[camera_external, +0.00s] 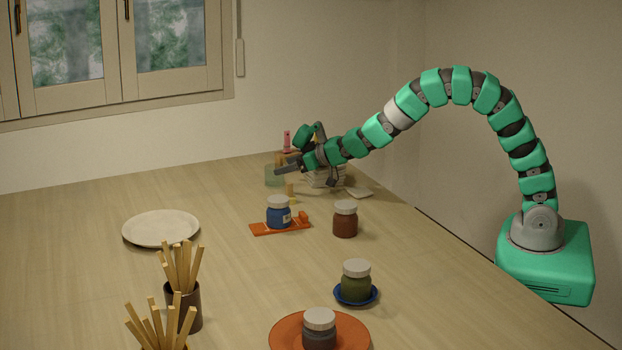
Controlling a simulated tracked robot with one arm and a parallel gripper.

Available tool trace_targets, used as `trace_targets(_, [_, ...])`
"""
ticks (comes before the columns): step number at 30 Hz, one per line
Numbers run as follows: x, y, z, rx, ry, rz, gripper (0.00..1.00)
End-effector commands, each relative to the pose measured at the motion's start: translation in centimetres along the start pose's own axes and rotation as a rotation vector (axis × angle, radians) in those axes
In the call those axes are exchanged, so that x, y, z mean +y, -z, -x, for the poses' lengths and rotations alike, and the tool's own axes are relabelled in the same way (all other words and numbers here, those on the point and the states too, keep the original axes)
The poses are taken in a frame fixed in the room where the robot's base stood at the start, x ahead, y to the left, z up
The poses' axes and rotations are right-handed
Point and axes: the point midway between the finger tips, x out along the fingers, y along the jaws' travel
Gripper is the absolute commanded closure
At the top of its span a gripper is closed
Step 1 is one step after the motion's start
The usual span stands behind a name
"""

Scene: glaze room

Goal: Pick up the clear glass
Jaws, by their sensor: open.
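The clear glass (274,176) stands upright on the table toward its far right end. It looks pale greenish and see-through. My gripper (279,166) is open and reaches in from the right, its fingers at about the height of the glass's rim. One dark finger overlaps the upper right of the glass in this view. I cannot tell whether the finger touches the glass or is in front of it. Nothing shows held between the fingers.
A blue jar (279,213) stands on an orange board (281,227) in front of the glass, beside a brown jar (345,220). A green jar (357,283) stands on a blue saucer (357,297). A white plate (161,228) lies left. The table's left back is clear.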

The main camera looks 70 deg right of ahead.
Motion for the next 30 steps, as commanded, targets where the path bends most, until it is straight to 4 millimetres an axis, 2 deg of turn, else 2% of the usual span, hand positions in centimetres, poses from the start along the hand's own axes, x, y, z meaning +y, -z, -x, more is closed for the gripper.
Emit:
trace_targets(3, [-0.1,0.4,-1.1,0.007,0.001,0.001,0.22])
trace_targets(13, [0.1,0.3,-2.6,0.004,0.000,0.000,0.22])
trace_targets(24, [0.0,0.4,-6.7,0.006,0.001,0.000,0.22])
trace_targets(30, [-0.1,0.5,-7.1,0.006,0.001,0.000,0.22])
